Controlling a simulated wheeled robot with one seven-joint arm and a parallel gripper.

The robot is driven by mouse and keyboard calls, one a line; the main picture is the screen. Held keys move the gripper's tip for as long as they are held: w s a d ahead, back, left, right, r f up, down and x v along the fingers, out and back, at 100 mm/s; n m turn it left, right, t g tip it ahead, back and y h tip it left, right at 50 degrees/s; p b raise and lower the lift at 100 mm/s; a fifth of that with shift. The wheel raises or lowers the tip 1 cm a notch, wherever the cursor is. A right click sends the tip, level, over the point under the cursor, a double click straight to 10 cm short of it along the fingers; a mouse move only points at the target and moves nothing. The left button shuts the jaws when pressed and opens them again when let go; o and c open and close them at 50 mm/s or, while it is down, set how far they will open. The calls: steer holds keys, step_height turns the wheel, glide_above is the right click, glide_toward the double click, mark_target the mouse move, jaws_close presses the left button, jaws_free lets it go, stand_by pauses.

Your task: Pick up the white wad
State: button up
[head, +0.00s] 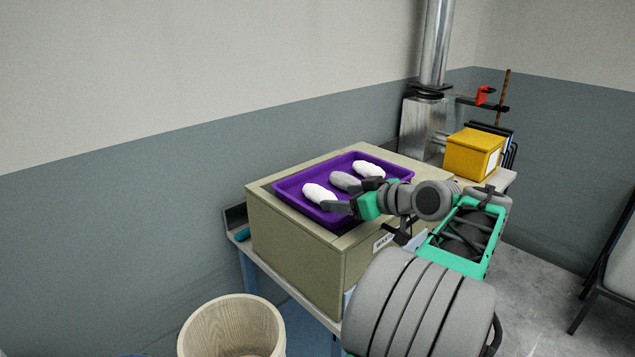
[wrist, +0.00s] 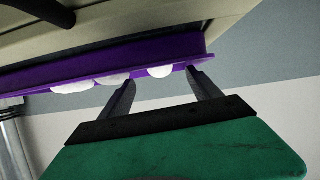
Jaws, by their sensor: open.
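Two white wads lie in a purple tray (head: 283,186), with a grey wad (head: 345,181) between them. The left white wad (head: 319,193) is nearest my gripper (head: 346,196); the other white wad (head: 369,169) lies farther back. My gripper is open and empty at the tray's near side, its fingers pointing toward the left white wad. In the wrist view, this wad (wrist: 160,71) shows between the fingertips (wrist: 160,79), partly hidden by the tray rim (wrist: 150,66). I cannot tell how far the fingers are from it.
The tray sits on a beige box (head: 290,238) on a bench. A yellow bin (head: 474,153) and a metal duct (head: 432,45) stand at the back right. A wooden tub (head: 232,328) stands on the floor in front. The wall is close behind the box.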

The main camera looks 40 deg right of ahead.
mark_target(330, 195)
steer(key=shift+w+d+r+m, duration=0.1)
steer(key=shift+w+m, duration=0.1)
steer(key=shift+m, duration=0.1)
steer(key=p+x, duration=0.2)
steer(key=x, duration=0.5)
steer(key=shift+w, duration=0.25)
steer(key=shift+s, duration=0.1)
steer(key=c, duration=1.4)
steer(key=shift+c, duration=0.2)
